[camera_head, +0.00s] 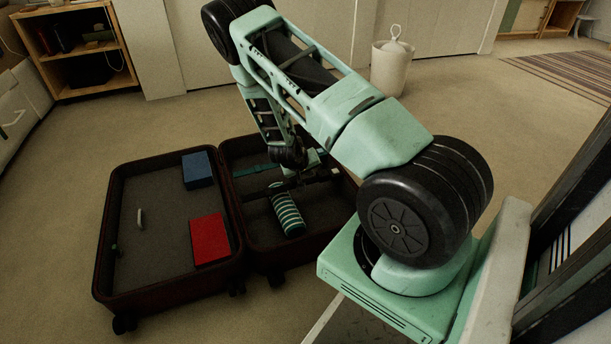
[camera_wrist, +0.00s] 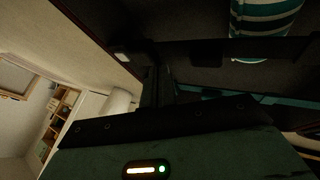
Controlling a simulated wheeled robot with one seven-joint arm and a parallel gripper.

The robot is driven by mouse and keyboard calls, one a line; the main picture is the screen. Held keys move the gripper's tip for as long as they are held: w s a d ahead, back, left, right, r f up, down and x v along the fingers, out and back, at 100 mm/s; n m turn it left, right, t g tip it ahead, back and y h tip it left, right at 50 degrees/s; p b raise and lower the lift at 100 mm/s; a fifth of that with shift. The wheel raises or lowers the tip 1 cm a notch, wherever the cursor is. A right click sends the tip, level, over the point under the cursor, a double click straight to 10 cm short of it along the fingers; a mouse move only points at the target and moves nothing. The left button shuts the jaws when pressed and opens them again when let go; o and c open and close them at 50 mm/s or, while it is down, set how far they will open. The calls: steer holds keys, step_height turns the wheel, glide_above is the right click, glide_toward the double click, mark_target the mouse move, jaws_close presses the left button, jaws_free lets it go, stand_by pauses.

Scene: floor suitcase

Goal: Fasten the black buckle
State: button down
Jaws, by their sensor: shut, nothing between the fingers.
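The open suitcase (camera_head: 170,296) lies on the floor with its two halves side by side. A teal strap (camera_head: 254,170) shows in the right half, partly behind my arm. It also shows in the wrist view (camera_wrist: 270,101). I cannot clearly make out the black buckle; a small dark piece (camera_wrist: 211,94) sits by the strap in the wrist view, but I cannot tell whether it is the buckle. My gripper (camera_head: 272,188) is low over the right half, shut and empty, close to a striped roll (camera_head: 287,212). I cannot tell whether it touches anything.
The left half holds a blue block (camera_head: 197,170), a red block (camera_head: 211,239) and a small grey curved piece (camera_head: 140,219). A white bin (camera_head: 391,70) stands behind, and a wooden shelf (camera_head: 83,53) is at the back left. The carpet around the suitcase is clear.

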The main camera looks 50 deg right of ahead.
mark_target(320, 174)
steer(key=b+x, duration=0.2)
steer(key=x, duration=0.2)
steer(key=shift+f, duration=0.1)
steer(key=shift+s+d+r+p, duration=0.25)
steer(key=shift+s+d+p, duration=0.1)
steer(key=shift+d+p, duration=0.3)
steer(key=shift+s+d+f, duration=0.2)
steer(key=shift+d, duration=0.05)
steer(key=shift+r, duration=0.15)
